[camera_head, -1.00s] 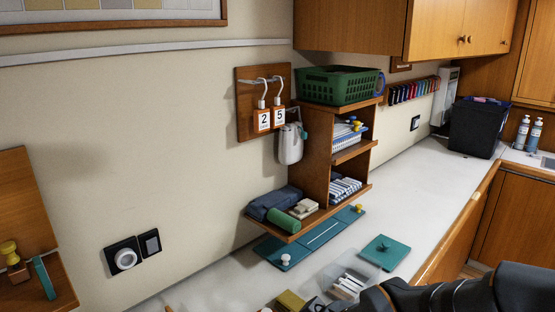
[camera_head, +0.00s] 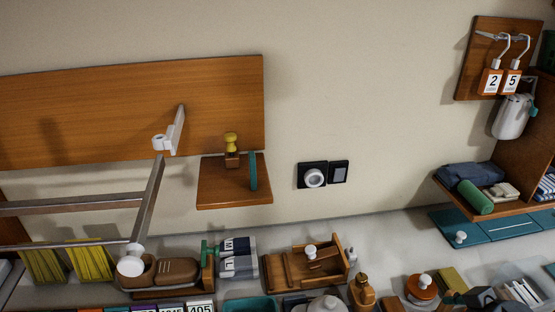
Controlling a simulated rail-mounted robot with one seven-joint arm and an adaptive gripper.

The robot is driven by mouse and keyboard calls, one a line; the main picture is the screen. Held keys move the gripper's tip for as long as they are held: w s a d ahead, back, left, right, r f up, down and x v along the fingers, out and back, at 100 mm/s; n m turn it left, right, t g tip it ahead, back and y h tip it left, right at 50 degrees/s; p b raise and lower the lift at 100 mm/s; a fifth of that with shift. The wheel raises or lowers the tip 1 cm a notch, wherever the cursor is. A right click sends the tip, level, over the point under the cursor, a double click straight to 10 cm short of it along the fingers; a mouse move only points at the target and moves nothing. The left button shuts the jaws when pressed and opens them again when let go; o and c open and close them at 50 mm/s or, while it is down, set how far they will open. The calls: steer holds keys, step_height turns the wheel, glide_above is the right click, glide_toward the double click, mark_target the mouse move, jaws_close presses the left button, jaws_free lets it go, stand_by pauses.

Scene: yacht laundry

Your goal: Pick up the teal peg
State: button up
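A slim teal piece (camera_head: 253,171), which looks like the teal peg, stands roughly upright at the right side of a small wooden wall shelf (camera_head: 222,198). A yellow-topped stamp-like object (camera_head: 231,150) stands to its left on the same shelf, with a gap between them. A teal-green piece (camera_head: 209,250) of unclear shape also shows on the counter below, beside a grey block marked M and L (camera_head: 238,258). My gripper is not in view.
A wooden holder (camera_head: 305,267) and other small items crowd the counter below.

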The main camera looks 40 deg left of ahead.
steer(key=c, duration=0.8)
